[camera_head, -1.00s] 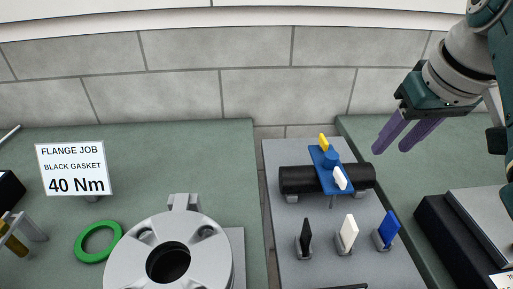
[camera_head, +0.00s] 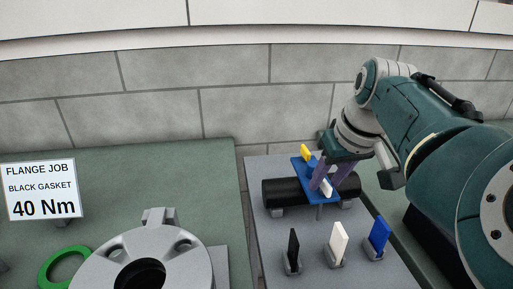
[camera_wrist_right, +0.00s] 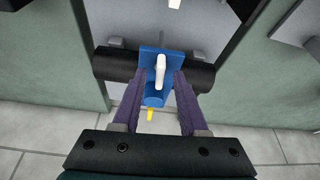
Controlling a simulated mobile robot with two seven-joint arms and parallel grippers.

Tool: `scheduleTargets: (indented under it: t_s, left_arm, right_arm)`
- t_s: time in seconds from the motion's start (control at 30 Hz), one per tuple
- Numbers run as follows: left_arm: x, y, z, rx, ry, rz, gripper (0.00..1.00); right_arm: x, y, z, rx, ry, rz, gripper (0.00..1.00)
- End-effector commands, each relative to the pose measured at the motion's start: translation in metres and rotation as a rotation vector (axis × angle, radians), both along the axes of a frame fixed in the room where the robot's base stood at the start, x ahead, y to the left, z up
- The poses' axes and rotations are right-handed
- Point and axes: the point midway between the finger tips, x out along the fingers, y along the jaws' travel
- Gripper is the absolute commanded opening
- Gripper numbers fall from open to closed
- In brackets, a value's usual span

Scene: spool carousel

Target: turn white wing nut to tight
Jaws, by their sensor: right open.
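A white wing nut (camera_head: 326,188) sits on the near end of a blue clamp plate (camera_head: 300,167) across a black pipe (camera_head: 278,193). A yellow wing nut (camera_head: 305,152) is at the plate's far end. My right gripper (camera_head: 333,186) is at the clamp, pointing down. In the right wrist view, my right gripper (camera_wrist_right: 160,76) is open, with one purple finger on each side of the white wing nut (camera_wrist_right: 161,70). Gaps show between fingers and nut. The yellow wing nut (camera_wrist_right: 150,115) lies nearer the wrist. My left gripper is not in view.
Black (camera_head: 293,248), white (camera_head: 338,241) and blue (camera_head: 379,235) upright tabs stand in front of the pipe on a grey plate (camera_head: 262,235). A grey flange (camera_head: 195,255), green ring (camera_head: 48,268) and "FLANGE JOB" sign (camera_head: 42,190) are at left. A wall closes the back.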

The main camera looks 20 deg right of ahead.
Motion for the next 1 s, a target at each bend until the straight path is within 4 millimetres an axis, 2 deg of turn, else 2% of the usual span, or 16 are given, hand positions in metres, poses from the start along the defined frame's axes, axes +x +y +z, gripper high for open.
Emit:
scheduleTargets:
  t_s: [0.27, 0.63, 1.0]
  left_arm:
    - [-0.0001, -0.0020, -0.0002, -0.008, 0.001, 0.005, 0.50]
    - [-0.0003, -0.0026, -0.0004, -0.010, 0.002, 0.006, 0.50]
    - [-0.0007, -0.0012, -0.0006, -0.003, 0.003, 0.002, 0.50]
  right_arm:
    - [0.0006, -0.0004, -0.0005, -0.001, -0.001, 0.000, 0.41]
    - [0.0004, -0.0003, -0.0005, -0.001, 0.000, 0.000, 0.00]
    - [0.0004, -0.0002, -0.0005, 0.000, 0.000, 0.000, 0.00]
